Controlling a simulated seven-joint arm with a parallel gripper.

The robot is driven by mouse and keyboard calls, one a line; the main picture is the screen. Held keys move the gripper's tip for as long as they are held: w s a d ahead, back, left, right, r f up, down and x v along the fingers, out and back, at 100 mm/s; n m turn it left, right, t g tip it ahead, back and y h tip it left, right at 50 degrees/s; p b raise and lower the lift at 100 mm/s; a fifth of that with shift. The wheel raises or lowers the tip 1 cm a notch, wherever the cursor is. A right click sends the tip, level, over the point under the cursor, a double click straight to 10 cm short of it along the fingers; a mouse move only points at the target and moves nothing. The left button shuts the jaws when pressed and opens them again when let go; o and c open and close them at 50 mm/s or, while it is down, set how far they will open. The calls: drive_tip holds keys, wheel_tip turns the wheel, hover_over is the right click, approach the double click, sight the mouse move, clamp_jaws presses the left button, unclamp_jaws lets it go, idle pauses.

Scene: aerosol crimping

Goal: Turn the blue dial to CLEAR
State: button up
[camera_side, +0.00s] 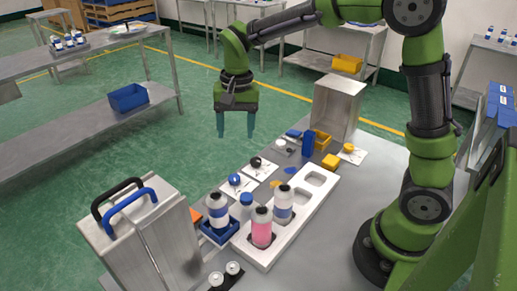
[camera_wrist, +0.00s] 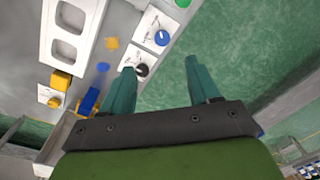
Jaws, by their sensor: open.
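The blue dial (camera_side: 234,180) sits on a white marked plate on the grey table, left of the white tray. The wrist view also shows the blue dial (camera_wrist: 162,38), just beyond my fingertips. The markings on its plate are too small to read, so I cannot tell its setting. A black dial (camera_side: 256,162) on a similar plate is beside it; in the wrist view the black dial (camera_wrist: 141,70) is close to the left fingertip. My gripper (camera_side: 235,132) is open and empty, pointing down, raised above the table and apart from the dials.
A white tray (camera_side: 322,205) holds bottles, one with pink liquid (camera_side: 262,228). A blue bin (camera_side: 220,231) with a bottle stands left of it. A metal case (camera_side: 150,235) with handles stands at the front left. A grey box (camera_side: 338,105) stands at the back. Yellow and blue items lie nearby.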

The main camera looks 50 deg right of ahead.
sight(234, 177)
drive_tip(key=f+m, duration=0.1)
drive_tip(key=f, duration=0.4)
drive_tip(key=w+f+m, duration=0.1)
drive_tip(key=f, duration=0.4)
drive_tip(key=w+f+m, duration=0.1)
drive_tip(key=f, duration=0.5)
drive_tip(key=shift+d, duration=0.15)
drive_tip(key=c, duration=1)
drive_tip(key=shift+c, duration=0.2)
